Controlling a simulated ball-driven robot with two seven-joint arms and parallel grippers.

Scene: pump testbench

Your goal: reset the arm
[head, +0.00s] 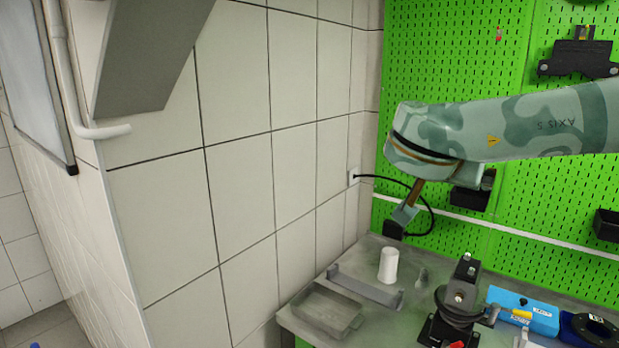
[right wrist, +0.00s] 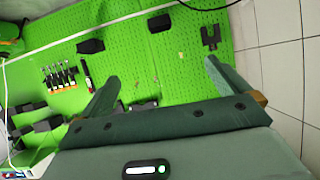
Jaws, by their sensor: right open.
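My right arm comes in from the right in the head view, raised in front of the green pegboard (head: 460,55). My right gripper (head: 405,212) is small there, above the back of the grey bench (head: 410,285). In the right wrist view the two fingers of my right gripper (right wrist: 158,82) stand wide apart with nothing between them. The pegboard (right wrist: 150,60) shows behind them, at a distance. My left gripper is in neither view.
On the bench stand a white cup (head: 388,265), a grey tray (head: 325,310), a black device with a coiled hose (head: 455,305) and a blue case (head: 525,310). A tiled wall (head: 240,180) is on the left. Small tools (right wrist: 60,77) hang on the pegboard.

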